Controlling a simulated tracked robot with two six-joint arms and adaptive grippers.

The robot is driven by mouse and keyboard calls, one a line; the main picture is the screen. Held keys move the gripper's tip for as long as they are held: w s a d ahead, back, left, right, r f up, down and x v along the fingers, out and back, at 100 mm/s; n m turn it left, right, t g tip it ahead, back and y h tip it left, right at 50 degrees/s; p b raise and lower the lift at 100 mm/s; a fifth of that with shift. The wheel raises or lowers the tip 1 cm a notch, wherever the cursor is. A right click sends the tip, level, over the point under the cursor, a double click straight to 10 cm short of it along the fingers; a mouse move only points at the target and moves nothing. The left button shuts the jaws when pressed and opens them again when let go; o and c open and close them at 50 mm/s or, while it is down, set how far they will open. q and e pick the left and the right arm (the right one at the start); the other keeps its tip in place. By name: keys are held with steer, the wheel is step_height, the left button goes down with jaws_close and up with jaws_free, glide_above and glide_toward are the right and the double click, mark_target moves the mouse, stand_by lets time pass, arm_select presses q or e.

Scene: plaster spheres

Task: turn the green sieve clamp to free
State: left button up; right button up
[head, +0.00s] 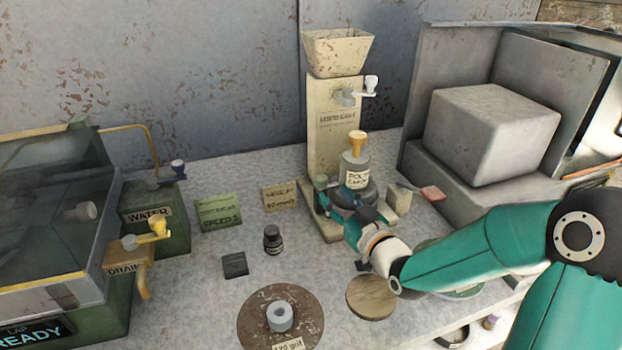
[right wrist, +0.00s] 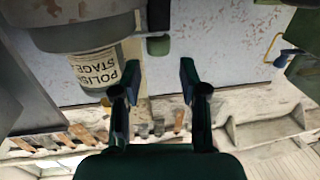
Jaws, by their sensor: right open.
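The sieve machine (head: 320,130) is a tall cream column with a hopper on top. On it sits a grey canister (head: 357,162) with a tan knob; its label reads "POLISH STAGE" in the right wrist view (right wrist: 95,68). The green clamp (head: 321,182) is a small knob at the canister's left side; it also shows in the right wrist view (right wrist: 158,46). My right gripper (head: 345,203) is in front of the canister, partly covering its base. In the right wrist view its jaws are open (right wrist: 158,75), with the clamp just beyond and between the fingertips, apparently untouched. My left gripper is out of view.
A small dark bottle (head: 272,240) and a dark block (head: 235,265) stand left of the machine. A brown disc (head: 250,325) with a grey ring lies in front. A large grey block (head: 495,135) stands at right. A green tank with taps (head: 160,235) is at left.

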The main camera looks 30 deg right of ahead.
mark_target(324, 185)
steer(key=shift+w+d, duration=0.1)
steer(key=shift+w, duration=0.5)
steer(key=w, duration=0.2)
steer(key=w+p, duration=0.1)
steer(key=w, duration=0.1)
steer(key=w+p, duration=0.1)
steer(key=w, duration=0.1)
steer(key=shift+w+d+f, duration=0.1)
steer(key=shift+w+d, duration=0.15)
steer(key=shift+d, duration=0.05)
steer(key=shift+c, duration=0.3)
jaws_close()
steer(key=shift+s+d, duration=0.1)
